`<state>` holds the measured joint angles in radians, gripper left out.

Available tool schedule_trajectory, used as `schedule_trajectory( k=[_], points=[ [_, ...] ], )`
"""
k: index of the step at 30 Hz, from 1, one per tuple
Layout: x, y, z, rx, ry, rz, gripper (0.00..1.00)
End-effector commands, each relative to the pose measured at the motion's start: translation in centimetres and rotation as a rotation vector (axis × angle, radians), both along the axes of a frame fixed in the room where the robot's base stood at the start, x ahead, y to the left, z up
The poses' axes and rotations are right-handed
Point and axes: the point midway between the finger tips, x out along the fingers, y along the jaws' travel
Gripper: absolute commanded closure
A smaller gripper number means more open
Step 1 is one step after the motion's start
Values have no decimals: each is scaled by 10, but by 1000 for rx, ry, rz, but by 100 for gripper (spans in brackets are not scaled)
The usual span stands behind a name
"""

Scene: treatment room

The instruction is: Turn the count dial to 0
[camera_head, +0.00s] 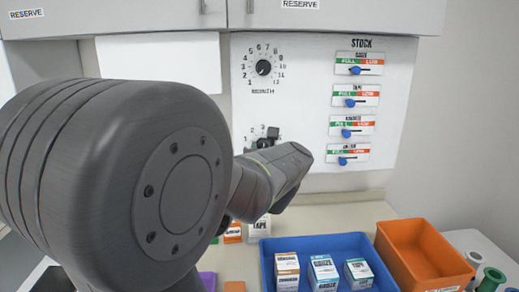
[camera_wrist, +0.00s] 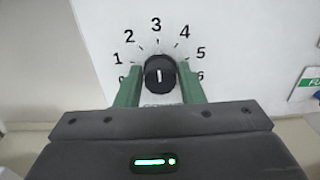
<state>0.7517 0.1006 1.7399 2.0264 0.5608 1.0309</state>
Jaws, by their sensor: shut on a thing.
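The count dial (camera_wrist: 160,75) is a round black knob on a white panel, ringed by printed numbers from 1 to 6, with a partly hidden mark left of the knob. Its white pointer line stands nearly upright, towards the 3. My gripper (camera_wrist: 161,80) has its two green fingers on the left and right sides of the knob and is shut on it. In the head view the dial (camera_head: 264,143) is mostly hidden by my gripper and arm.
Above is another black dial marked month (camera_head: 263,67). To the right is a stock chart (camera_head: 362,42) with several blue sliders. Below, a blue tray (camera_head: 330,243) holds small boxes, beside an orange bin (camera_head: 424,255). White cabinets hang overhead.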

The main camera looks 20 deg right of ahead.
Motion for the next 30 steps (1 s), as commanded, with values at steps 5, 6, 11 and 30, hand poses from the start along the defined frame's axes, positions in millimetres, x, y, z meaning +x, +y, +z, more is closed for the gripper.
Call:
schedule_trajectory(
  k=[5, 6, 11, 30],
  points=[
    [0, 1, -3, -61, 14, 1, 88],
    [0, 1, -3, -84, 20, 1, 88],
    [0, 1, -5, -199, 49, 1, 88],
    [1, 4, -6, -783, 200, 1, 88]
  ],
)
